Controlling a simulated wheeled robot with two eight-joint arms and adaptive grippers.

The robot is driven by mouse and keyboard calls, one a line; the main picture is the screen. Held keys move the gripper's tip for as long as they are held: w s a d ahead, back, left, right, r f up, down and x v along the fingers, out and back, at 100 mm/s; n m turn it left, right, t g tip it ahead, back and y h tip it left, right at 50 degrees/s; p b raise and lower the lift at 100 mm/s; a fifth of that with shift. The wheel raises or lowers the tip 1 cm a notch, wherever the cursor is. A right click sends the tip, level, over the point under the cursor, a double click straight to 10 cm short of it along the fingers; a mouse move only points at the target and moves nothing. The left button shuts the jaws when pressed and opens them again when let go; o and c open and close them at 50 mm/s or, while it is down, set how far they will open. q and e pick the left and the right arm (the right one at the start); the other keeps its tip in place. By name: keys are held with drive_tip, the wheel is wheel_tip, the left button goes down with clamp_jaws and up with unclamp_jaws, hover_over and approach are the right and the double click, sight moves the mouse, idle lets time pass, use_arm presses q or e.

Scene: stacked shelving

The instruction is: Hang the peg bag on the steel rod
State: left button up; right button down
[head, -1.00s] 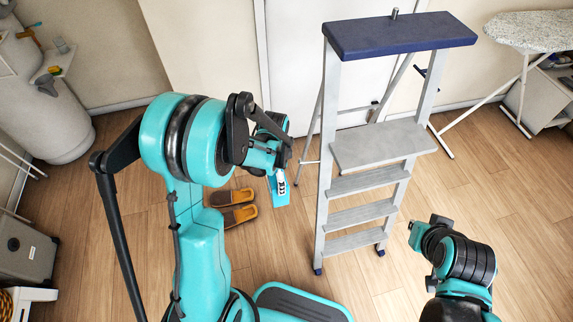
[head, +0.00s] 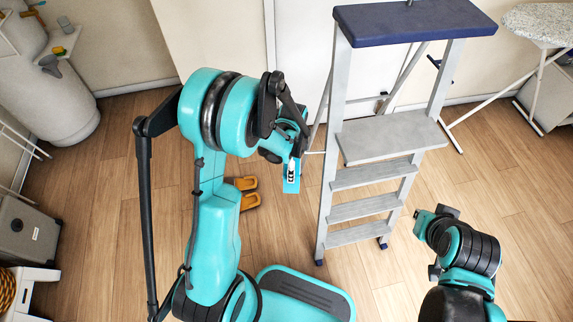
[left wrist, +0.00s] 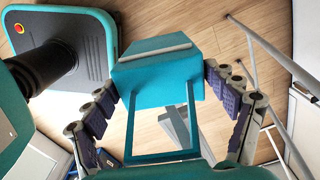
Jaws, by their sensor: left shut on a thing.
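The teal peg bag (left wrist: 165,80) fills the middle of the left wrist view, with its loop handle toward the wrist. In the head view a small part of the bag (head: 291,184) shows below my left gripper (head: 290,148), with a white detail on it. My left gripper is shut on the bag and holds it in the air, left of the stepladder. A short upright steel rod (head: 409,3) rises from the stepladder's blue top, cut by the upper picture edge. The bag is apart from the rod. My right gripper (head: 424,220) is low at the right; its fingers are unclear.
The stepladder (head: 395,140) has a blue top platform (head: 415,24) and grey steps. Orange-brown slippers (head: 245,192) lie on the floor beyond my left arm. An ironing board (head: 540,22) stands at the back right. The wooden floor is mostly clear.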

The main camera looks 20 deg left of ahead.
use_arm(q)
drive_tip(key=w+d+f, duration=0.1)
drive_tip(key=w+d, duration=0.3)
drive_tip(key=d, duration=0.1)
drive_tip(key=shift+d+f, duration=0.15)
drive_tip(key=shift+d, duration=0.25)
idle(0.4)
idle(0.6)
drive_tip(key=o, duration=1.5)
drive_tip(key=shift+s, duration=0.1)
wheel_tip(320, 180, up, 12)
